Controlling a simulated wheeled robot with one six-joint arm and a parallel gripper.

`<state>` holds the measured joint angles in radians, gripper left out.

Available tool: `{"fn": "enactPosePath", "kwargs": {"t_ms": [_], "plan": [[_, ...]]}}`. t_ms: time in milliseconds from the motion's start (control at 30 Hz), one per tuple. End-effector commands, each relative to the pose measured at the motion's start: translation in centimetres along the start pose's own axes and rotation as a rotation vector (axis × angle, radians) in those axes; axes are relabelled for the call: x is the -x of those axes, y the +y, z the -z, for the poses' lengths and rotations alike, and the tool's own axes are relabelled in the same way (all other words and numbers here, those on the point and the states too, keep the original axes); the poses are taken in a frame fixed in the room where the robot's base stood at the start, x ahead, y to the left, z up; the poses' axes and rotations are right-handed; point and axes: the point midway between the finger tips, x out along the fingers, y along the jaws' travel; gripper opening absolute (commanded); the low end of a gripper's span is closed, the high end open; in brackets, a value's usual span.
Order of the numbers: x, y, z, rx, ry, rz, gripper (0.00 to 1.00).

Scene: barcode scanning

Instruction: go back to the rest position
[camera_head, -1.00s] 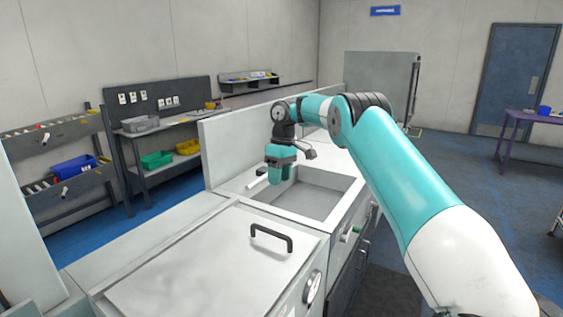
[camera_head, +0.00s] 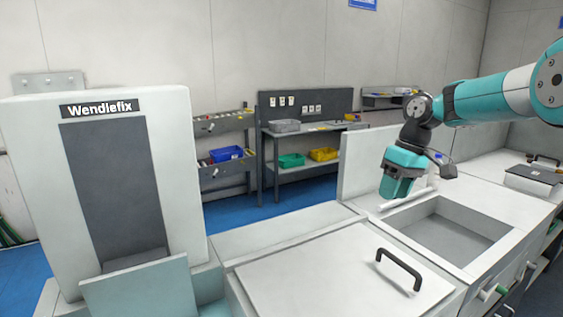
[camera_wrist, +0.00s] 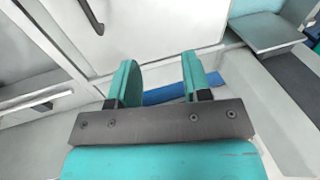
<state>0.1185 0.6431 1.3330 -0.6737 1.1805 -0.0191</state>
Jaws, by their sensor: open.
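My gripper (camera_head: 395,193) hangs pointing down over the counter, by the left edge of the sunken basin (camera_head: 492,248) in the head view. In the wrist view its two teal fingers (camera_wrist: 158,78) are apart with nothing between them. My gripper is clear of the counter surface. No loose object is held.
A white machine labelled Wendlefix (camera_head: 180,180) stands at the left. A counter lid with a black handle (camera_head: 398,270) lies in front of the basin. A shelf bench (camera_head: 300,133) with coloured bins stands behind. A dark-topped box (camera_head: 535,175) sits at the right.

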Motion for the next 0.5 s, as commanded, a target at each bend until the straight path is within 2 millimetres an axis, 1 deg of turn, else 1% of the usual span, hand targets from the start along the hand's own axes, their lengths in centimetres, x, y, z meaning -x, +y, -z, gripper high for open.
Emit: {"fn": "enactPosePath", "kwargs": {"t_ms": [33,67,100,167,200,267,300,367,400,500], "plan": [[0.7,-3.8,-1.0,0.016,0.012,0.008,0.44],[0.8,-5.7,-1.7,0.022,0.020,0.013,0.44],[0.9,-8.3,-2.9,0.031,0.029,0.021,0.44],[0.8,-12.0,-4.9,0.043,0.044,0.030,0.44],[0.7,-14.2,-6.6,0.050,0.053,0.035,0.44],[0.1,-17.4,-9.3,0.062,0.064,0.044,0.44],[-0.3,-19.2,-11.2,0.068,0.072,0.048,0.44],[-1.1,-21.5,-14.0,0.079,0.081,0.055,0.44],[-1.7,-22.6,-15.7,0.083,0.088,0.057,0.44],[-3.0,-24.7,-19.4,0.094,0.098,0.063,0.44]]}}
